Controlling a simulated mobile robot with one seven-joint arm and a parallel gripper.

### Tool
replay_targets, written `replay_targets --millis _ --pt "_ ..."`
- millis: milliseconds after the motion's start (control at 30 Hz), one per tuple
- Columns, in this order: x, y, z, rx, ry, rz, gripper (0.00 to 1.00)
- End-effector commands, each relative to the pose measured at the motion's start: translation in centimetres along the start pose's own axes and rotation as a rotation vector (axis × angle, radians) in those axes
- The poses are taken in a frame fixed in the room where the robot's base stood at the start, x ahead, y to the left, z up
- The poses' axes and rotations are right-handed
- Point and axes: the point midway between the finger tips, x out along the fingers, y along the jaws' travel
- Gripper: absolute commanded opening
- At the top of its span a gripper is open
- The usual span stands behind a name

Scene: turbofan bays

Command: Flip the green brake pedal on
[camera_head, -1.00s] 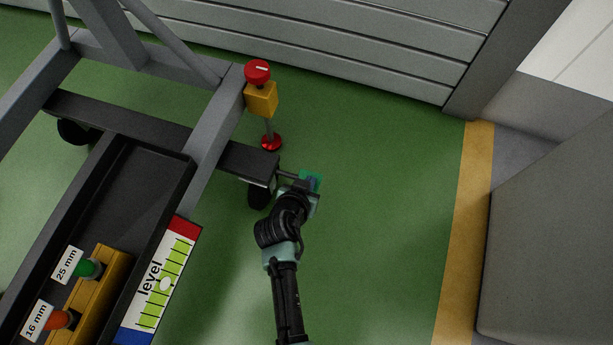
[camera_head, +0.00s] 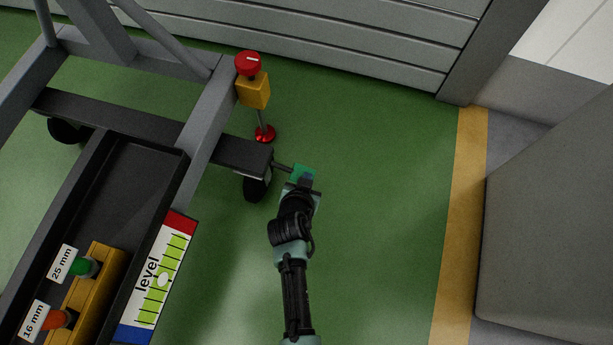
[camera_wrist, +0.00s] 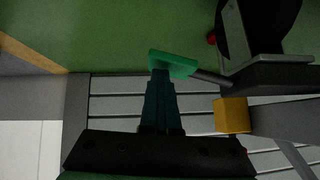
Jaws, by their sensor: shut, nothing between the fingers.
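The green brake pedal (camera_head: 303,172) sticks out on a thin rod to the right of the stand's corner caster. It also shows in the wrist view (camera_wrist: 172,63), with its rod running to the right toward the black caster. My gripper (camera_head: 305,185) is shut with nothing between its fingers. In the wrist view my fingertips (camera_wrist: 161,73) are at the left part of the pedal and overlap it. I cannot tell whether they touch it. The fingers hide part of the pedal in the head view.
The black caster wheel (camera_head: 256,186) sits under the grey stand frame (camera_head: 209,112). A red-topped yellow post (camera_head: 254,92) rises behind it. A black tray (camera_head: 128,190) and a level plate (camera_head: 160,280) are at left.

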Motion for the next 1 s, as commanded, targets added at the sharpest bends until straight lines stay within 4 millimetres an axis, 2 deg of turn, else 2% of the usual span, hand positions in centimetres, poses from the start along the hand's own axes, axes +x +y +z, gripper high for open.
replay_targets --millis 267,367,567,633,800,1000 --pt "0.0 0.2 0.0 0.002 -0.005 0.004 0.0" --pt "-0.5 0.2 -0.7 0.003 -0.004 0.004 0.0" --pt "-2.2 0.1 -3.4 0.002 0.001 0.002 0.0" --pt "-3.0 0.1 -4.2 0.002 0.001 0.0 0.0" --pt "-6.8 0.6 -3.8 -0.001 -0.001 0.001 0.0" --pt "-10.2 1.1 -3.7 0.001 0.0 0.0 0.0"
